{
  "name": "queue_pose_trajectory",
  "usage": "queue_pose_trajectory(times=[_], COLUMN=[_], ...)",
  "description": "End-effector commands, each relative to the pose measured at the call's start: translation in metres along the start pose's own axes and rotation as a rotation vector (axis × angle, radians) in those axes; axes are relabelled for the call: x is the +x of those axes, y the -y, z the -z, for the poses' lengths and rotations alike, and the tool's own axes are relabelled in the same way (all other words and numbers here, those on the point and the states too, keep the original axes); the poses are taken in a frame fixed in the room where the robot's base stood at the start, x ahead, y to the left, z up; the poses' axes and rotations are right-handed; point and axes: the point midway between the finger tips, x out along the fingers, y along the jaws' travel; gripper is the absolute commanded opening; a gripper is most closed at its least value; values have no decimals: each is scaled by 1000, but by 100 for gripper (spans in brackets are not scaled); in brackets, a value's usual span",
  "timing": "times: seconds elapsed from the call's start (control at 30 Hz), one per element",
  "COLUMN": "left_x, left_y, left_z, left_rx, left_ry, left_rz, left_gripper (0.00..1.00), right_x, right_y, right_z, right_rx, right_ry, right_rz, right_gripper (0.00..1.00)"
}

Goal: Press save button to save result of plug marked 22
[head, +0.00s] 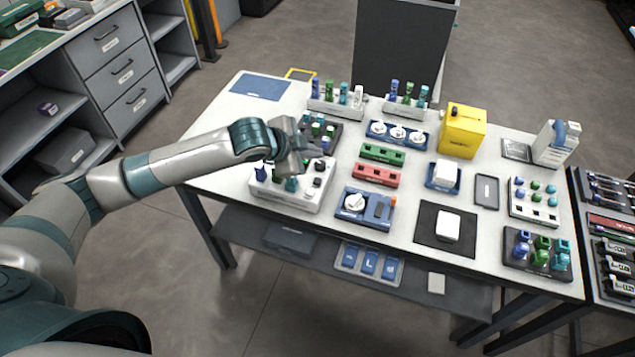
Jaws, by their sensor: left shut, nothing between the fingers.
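My left gripper (294,162) reaches in from the left over the table, above a white control box (315,200) at the table's front left. It points down toward the box, is shut and holds nothing. It hides part of the box's top; I cannot tell whether it touches the box. The box carries small blue, green and dark plugs or knobs. Numbers on the plugs and any save label are too small to read. My right gripper is not in view.
A dark block with plugs (332,130) stands just behind the box. A blue unit with a white dial (355,203) and a red strip (376,174) are to its right. A yellow box (462,131) stands farther back. The table's left end is mostly clear beside a blue mat (260,86).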

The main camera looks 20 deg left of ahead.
Motion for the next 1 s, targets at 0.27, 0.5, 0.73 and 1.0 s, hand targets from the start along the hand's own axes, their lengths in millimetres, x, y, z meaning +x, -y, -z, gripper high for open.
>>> queue_pose_trajectory(times=[0.27,0.5,0.73,1.0], left_x=[23,37,48,52], left_y=[-17,-27,-35,-38], left_z=[-17,-28,-35,-38], left_rx=[0,-1,0,0], left_ry=[0,1,1,0], left_rz=[0,0,0,0], left_gripper=[0,0,0,0], right_x=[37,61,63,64], right_y=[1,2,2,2], right_z=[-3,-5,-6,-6], right_rx=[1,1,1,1], right_ry=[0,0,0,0], right_rz=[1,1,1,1], right_gripper=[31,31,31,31])
